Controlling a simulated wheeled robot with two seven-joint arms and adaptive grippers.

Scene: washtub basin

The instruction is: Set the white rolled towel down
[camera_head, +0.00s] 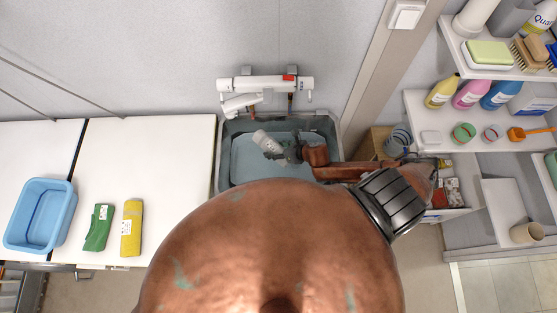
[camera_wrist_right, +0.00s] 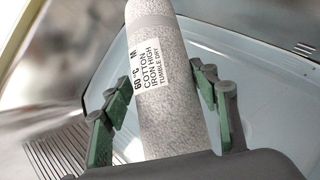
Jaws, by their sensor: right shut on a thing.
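In the right wrist view the towel (camera_wrist_right: 164,85) is a pale speckled roll with a printed care label facing the camera. My right gripper (camera_head: 288,151) is shut on the towel, and its green-padded fingers (camera_wrist_right: 165,95) lie on both sides of the roll. The basin's blue-grey inside (camera_wrist_right: 265,75) shows behind the towel. I cannot tell whether the towel touches the basin. My left gripper is not in view.
A white tap (camera_head: 265,84) is on the wall behind the basin. The white counter (camera_head: 165,170) to the left carries a blue tub (camera_head: 40,215), a green roll (camera_head: 98,227) and a yellow roll (camera_head: 132,228). Shelves with bottles (camera_head: 470,93) stand at right.

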